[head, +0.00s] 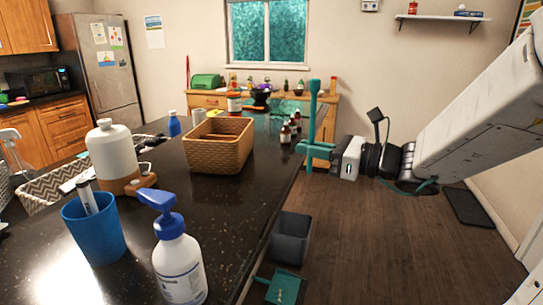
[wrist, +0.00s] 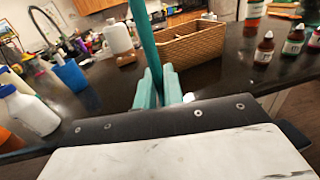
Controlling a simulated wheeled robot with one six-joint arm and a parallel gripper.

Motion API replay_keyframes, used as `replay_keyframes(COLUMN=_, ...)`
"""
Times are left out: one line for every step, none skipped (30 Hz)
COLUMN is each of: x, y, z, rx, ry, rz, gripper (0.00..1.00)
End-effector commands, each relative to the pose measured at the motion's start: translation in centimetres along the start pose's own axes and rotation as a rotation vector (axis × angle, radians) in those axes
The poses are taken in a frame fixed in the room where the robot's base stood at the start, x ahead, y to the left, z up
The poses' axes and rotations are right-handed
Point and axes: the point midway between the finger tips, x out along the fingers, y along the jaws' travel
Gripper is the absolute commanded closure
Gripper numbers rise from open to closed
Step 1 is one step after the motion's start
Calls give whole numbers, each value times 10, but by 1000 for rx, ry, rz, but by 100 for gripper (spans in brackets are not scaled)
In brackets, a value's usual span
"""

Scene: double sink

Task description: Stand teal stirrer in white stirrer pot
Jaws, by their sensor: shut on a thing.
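My gripper (head: 309,150) has teal fingers and is shut on the teal stirrer (head: 315,105), which it holds upright in the air just past the right edge of the dark counter. In the wrist view the stirrer (wrist: 144,40) rises from between the fingers (wrist: 159,88) and leaves the top of the picture. Its lower end is hard to tell from the fingers. I cannot pick out a white stirrer pot for sure; a white rounded container (head: 112,155) with a narrow top stands on the counter at the left.
The counter holds a wicker basket (head: 218,145), a blue cup (head: 93,228) with a stick in it, a pump bottle (head: 180,265) and several small brown bottles (head: 286,133) near its right edge. A grey bin (head: 291,238) stands on the floor.

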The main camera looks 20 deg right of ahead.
Motion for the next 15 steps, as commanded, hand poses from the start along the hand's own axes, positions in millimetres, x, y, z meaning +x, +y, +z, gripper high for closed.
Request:
replay_keyframes(x=1, y=-1, z=0, rx=0, ry=0, rz=0, gripper=100)
replay_keyframes(x=2, y=-2, z=0, rx=0, ry=0, rz=1, gripper=100)
replay_keyframes(x=6, y=-5, z=-1, rx=1, ry=-1, rz=1, gripper=100)
replay_keyframes(x=9, y=-8, z=-1, rx=1, ry=-1, rz=2, gripper=100)
replay_keyframes(x=14, y=-11, z=-2, rx=1, ry=0, rz=2, gripper=100)
replay_keyframes(x=21, y=-16, z=-4, rx=3, ry=1, rz=3, gripper=100)
replay_keyframes(x=26, y=-22, z=-4, rx=3, ry=1, rz=2, gripper=100)
replay_keyframes(x=32, y=-27, z=-5, rx=4, ry=1, rz=2, gripper=100)
replay_keyframes(x=41, y=-34, z=-6, rx=3, ry=1, rz=3, gripper=100)
replay_keyframes(x=47, y=-40, z=-7, rx=3, ry=1, rz=1, gripper=100)
replay_keyframes(x=53, y=-45, z=-7, rx=3, ry=1, rz=1, gripper=100)
replay_keyframes(x=62, y=-52, z=-8, rx=2, ry=1, rz=2, gripper=100)
replay_keyframes(x=68, y=-57, z=-9, rx=3, ry=1, rz=1, gripper=100)
replay_keyframes(x=74, y=-62, z=-10, rx=3, ry=1, rz=1, gripper=100)
replay_keyframes(x=82, y=-69, z=-11, rx=2, ry=1, rz=1, gripper=100)
